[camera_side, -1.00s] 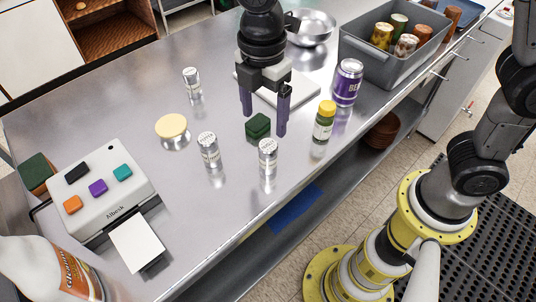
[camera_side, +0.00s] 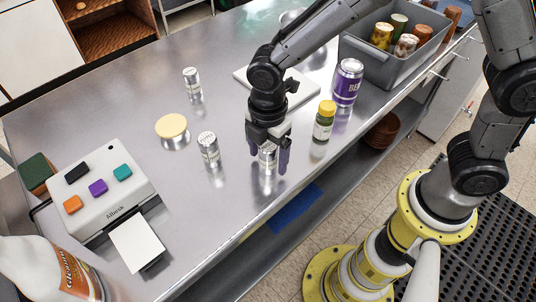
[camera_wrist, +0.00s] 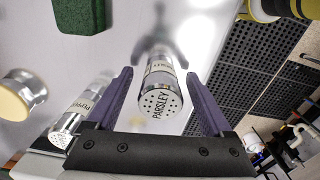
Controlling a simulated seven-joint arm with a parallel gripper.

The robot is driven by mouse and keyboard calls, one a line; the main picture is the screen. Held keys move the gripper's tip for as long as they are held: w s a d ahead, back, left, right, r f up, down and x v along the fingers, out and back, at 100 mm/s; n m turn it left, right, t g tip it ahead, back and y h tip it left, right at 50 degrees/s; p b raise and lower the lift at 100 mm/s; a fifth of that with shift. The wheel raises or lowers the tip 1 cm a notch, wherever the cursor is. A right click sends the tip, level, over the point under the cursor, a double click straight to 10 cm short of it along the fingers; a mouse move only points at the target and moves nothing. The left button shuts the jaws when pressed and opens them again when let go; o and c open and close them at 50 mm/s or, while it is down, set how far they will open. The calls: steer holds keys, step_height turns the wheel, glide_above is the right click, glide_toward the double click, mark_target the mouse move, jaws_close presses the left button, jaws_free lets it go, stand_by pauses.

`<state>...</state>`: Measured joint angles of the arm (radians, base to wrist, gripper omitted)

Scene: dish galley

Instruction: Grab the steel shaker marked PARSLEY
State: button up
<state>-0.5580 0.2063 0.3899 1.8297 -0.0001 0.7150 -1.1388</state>
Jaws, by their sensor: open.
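The steel shaker marked PARSLEY (camera_wrist: 160,95) stands between the two open fingers of my gripper (camera_wrist: 160,105) in the wrist view, with its perforated top and label showing. In the side view it (camera_side: 268,157) is partly hidden behind my gripper (camera_side: 266,158), near the counter's front edge. The fingers are on either side of it, with gaps visible in the wrist view.
A similar shaker (camera_side: 208,148) stands close to the left; its label in the wrist view (camera_wrist: 82,108) is only partly readable. Another shaker (camera_side: 192,80) stands farther back. A yellow-capped jar (camera_side: 324,121) and purple can (camera_side: 347,83) stand to the right. A green block (camera_wrist: 80,15) lies nearby.

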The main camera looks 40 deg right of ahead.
steer(key=shift+f, duration=0.4)
steer(key=shift+c, duration=0.3)
jaws_close()
steer(key=shift+r, duration=0.1)
steer(key=shift+r, duration=0.15)
